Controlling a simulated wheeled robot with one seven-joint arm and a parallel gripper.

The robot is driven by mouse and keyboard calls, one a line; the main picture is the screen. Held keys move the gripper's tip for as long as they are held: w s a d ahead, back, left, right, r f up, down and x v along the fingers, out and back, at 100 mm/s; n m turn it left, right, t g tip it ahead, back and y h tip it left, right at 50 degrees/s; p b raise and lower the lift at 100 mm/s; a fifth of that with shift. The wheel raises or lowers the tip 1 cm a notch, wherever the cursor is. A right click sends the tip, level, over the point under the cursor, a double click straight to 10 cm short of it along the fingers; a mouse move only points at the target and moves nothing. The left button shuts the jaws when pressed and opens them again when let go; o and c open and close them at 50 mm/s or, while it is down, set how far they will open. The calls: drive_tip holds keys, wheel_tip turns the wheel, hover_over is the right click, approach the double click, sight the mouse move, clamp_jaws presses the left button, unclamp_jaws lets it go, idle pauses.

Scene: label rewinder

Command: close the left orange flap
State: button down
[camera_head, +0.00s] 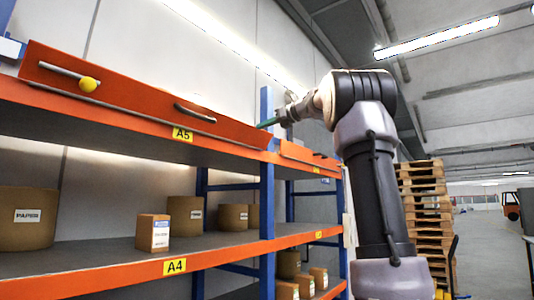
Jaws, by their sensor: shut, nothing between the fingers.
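The left orange flap (140,98) is a long orange panel along the front edge of the upper shelf, above the A5 label. It stands up from that edge; its exact tilt is hard to tell. It carries a metal bar with a yellow ball (88,84) on its left part and a curved handle (195,112) on its right part. My gripper (266,124) comes in from the right, its narrow green fingers shut and empty, close to the flap's right end. I cannot tell whether they touch it.
A second orange flap (306,154) sits beyond the blue upright (267,195). The middle shelf, labelled A4, holds brown rolls (27,230) and a carton (153,233). A stack of wooden pallets (425,205) stands behind my arm. Open floor shows at the far right.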

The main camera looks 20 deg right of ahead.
drive_tip(key=shift+w+a+r, duration=0.7)
drive_tip(key=shift+w+r, duration=0.1)
drive_tip(key=shift+w, duration=0.2)
drive_tip(key=shift+w+a+r, duration=0.7)
drive_tip(key=shift+w+r, duration=0.1)
drive_tip(key=shift+w, duration=0.2)
idle(0.6)
